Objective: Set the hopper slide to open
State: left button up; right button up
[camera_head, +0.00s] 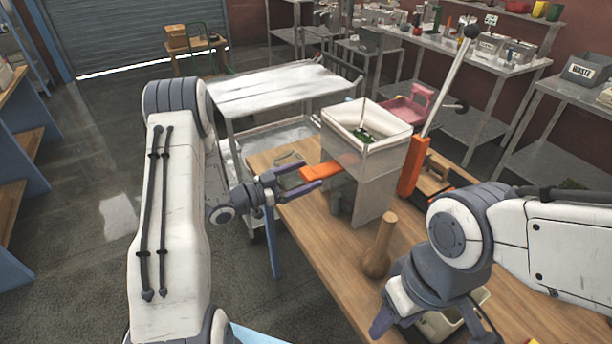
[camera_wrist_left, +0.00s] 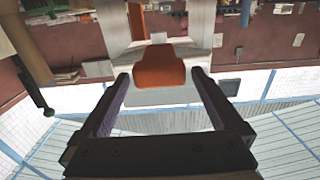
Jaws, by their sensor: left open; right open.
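The hopper (camera_head: 365,150) is a pale square-topped box with green material inside, standing on a grey filler body (camera_head: 374,200). The hopper slide's orange tab (camera_head: 316,172) sticks out from the hopper's left side. My left gripper (camera_head: 311,175) is open and level with the tab. In the left wrist view the tab (camera_wrist_left: 160,67) lies ahead, between the two dark fingertips (camera_wrist_left: 162,76), with a gap on each side. My right gripper (camera_head: 400,318) is open, low over the table's near side, and partly hidden by its own arm.
A long lever with an orange base (camera_head: 412,166) rises right of the hopper. A wooden pestle-like object (camera_head: 379,248) stands in front of the filler on the wooden table (camera_head: 328,241). A pale bin (camera_head: 438,327) sits below my right gripper. A metal cart (camera_head: 270,86) stands behind.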

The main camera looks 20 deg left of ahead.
pick_arm(q)
jog(key=b+v, duration=0.3)
jog(key=v, duration=0.6)
jog(key=shift+s+a, duration=0.2)
jog(key=shift+a, duration=0.05)
